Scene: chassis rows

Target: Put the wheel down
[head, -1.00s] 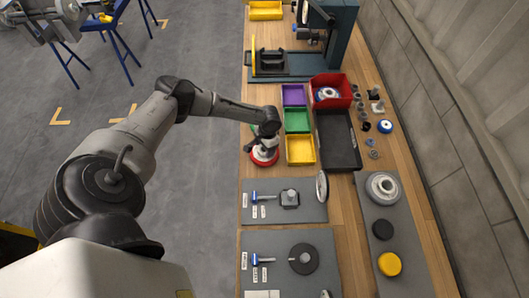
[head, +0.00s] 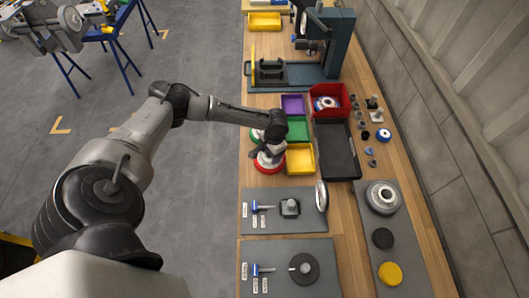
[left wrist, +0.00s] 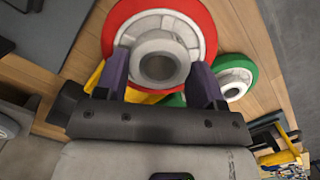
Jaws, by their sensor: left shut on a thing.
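My left gripper (left wrist: 160,92) is shut on the white hub of a red-rimmed wheel (left wrist: 205,22), with one dark finger on each side of the hub. In the head view the red wheel (head: 268,168) is at the left edge of the wooden bench, just left of the yellow bin, under my left wrist. I cannot tell whether it touches the bench. A second wheel, green-rimmed (left wrist: 235,72), is right beside the red one in the wrist view, partly hidden by the finger. My right gripper is not in view.
Purple (head: 292,104), green (head: 297,129) and yellow (head: 300,158) bins stand close to the right of the wheel. A black tray (head: 338,150) and a red bin (head: 345,101) lie beyond. Grey mats (head: 270,222) with parts cover the bench nearer me.

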